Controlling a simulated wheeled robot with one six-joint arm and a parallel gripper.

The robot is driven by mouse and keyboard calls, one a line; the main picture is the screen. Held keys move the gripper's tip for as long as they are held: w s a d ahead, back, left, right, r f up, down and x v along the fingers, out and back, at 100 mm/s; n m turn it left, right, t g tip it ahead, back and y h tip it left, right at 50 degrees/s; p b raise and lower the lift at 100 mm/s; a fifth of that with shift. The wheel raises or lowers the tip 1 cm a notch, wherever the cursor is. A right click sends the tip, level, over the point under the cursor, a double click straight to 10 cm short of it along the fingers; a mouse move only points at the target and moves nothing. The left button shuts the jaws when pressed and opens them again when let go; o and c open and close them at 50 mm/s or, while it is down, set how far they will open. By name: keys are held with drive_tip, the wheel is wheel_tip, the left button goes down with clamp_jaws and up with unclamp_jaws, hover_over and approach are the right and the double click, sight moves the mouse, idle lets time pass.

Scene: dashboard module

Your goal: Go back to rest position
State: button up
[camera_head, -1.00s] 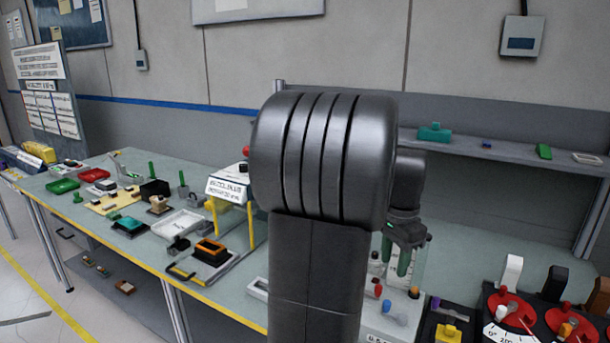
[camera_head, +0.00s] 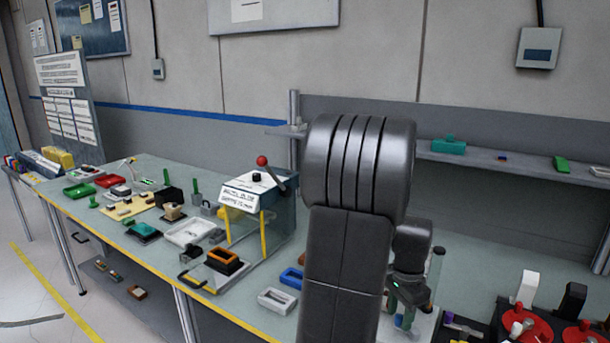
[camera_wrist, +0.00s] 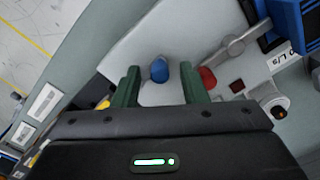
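My gripper (camera_head: 405,308) hangs at the end of my arm over the right part of the bench, partly hidden behind my arm in the head view. In the wrist view my gripper (camera_wrist: 161,85) has its two green fingers spread apart with nothing held. A blue knob (camera_wrist: 159,69) shows in the gap between the fingers, on a pale panel (camera_wrist: 150,93) beyond them. A red knob (camera_wrist: 207,77) sits just right of the right finger. I cannot tell how far the fingertips are from the panel.
The long bench (camera_head: 160,255) carries several trays and parts on the left. A press-like station (camera_head: 258,205) with a red-topped lever stands left of my arm. Red dials (camera_head: 523,328) with levers stand at lower right. A shelf (camera_head: 520,165) runs along the back.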

sight(413, 332)
drive_tip(key=shift+r, duration=0.1)
